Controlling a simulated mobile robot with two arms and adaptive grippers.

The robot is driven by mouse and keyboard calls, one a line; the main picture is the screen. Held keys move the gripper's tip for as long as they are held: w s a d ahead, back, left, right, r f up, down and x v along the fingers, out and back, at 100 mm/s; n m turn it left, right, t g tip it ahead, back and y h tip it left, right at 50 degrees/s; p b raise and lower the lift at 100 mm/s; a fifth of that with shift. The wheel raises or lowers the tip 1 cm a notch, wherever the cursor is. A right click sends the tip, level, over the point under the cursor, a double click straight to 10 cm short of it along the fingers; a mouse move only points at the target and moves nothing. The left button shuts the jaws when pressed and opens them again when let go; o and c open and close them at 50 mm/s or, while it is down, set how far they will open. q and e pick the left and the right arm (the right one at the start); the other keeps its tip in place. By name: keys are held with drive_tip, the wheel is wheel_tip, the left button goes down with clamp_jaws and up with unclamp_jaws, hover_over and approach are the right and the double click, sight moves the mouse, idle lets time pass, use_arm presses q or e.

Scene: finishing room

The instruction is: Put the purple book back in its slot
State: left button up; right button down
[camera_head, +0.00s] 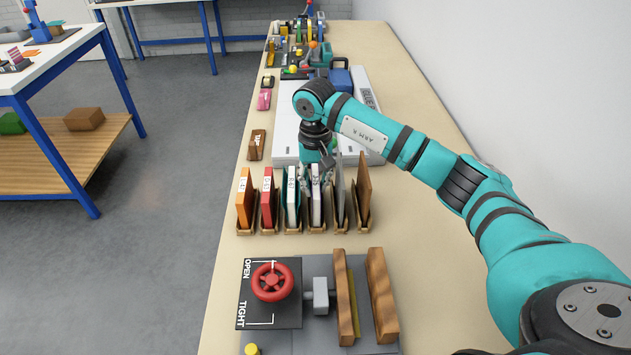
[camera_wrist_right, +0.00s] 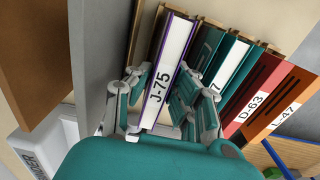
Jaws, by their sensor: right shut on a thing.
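The purple book (camera_head: 316,205), with a white spine label, stands upright in the row of books, in line with its neighbours. In the right wrist view its spine reads J-75 (camera_wrist_right: 168,75), with purple edges. My right gripper (camera_head: 316,178) is over its top from behind, shut on it, with one finger on each side (camera_wrist_right: 160,92). The book's lower end is at a wooden slot holder (camera_head: 316,229); I cannot tell whether it rests fully on the bottom. My left gripper is not in view.
A teal book (camera_head: 292,200), a red book (camera_head: 267,200) and an orange book (camera_head: 245,203) stand left of it. A grey panel (camera_head: 340,190) and a brown panel (camera_head: 363,190) stand close on the right. A vise with a red handwheel (camera_head: 272,282) is in front.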

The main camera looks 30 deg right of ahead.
drive_tip(key=shift+f+b, duration=0.3)
drive_tip(key=shift+f, duration=0.05)
drive_tip(key=c, duration=1.5)
unclamp_jaws()
drive_tip(key=shift+r+p, duration=3.05)
drive_tip(key=shift+r, duration=2.45)
